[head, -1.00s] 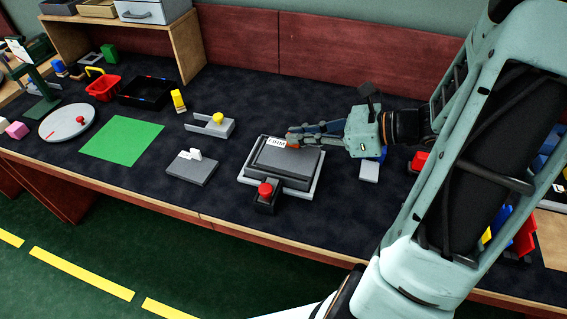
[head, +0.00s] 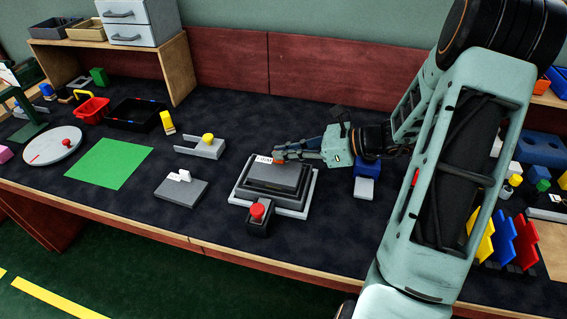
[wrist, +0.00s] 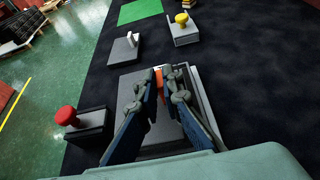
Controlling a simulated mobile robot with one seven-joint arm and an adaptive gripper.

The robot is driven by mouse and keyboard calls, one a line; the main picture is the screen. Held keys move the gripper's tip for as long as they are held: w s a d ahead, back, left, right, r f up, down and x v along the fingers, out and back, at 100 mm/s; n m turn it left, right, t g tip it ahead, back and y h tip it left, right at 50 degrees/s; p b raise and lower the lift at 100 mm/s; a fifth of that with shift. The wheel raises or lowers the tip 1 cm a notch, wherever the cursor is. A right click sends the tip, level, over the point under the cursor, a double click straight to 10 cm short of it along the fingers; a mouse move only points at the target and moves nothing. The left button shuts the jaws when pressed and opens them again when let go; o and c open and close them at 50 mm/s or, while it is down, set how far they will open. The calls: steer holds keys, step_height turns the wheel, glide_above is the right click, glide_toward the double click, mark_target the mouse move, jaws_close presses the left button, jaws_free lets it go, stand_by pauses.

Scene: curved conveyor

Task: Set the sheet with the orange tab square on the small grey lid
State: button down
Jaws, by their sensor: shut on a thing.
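My gripper (head: 279,154) is shut at the far edge of a dark grey slab (head: 277,177) with a white label. Some orange (wrist: 159,80), seemingly the tab, shows between my fingertips in the wrist view. How much of the sheet lies under my fingers is hidden, and I cannot tell it clearly from the slab. The slab sits on a lighter grey base (head: 243,196). A small grey plate with a white upright grip (head: 180,193) lies to the left, apart from my gripper; I cannot tell which piece is the lid.
A red button on a black box (head: 258,216) stands in front of the base. A grey holder with a yellow knob (head: 200,148) is behind left. A green mat (head: 108,162) lies further left. A blue block (head: 367,187) stands to the right. The table's front edge is close.

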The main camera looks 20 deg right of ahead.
mark_target(286, 161)
steer(key=shift+w+f, duration=0.4)
steer(key=shift+f, duration=0.15)
steer(key=shift+f+b, duration=0.45)
steer(key=shift+f, duration=1.05)
steer(key=shift+f, duration=0.2)
steer(key=c, duration=2.1)
jaws_free()
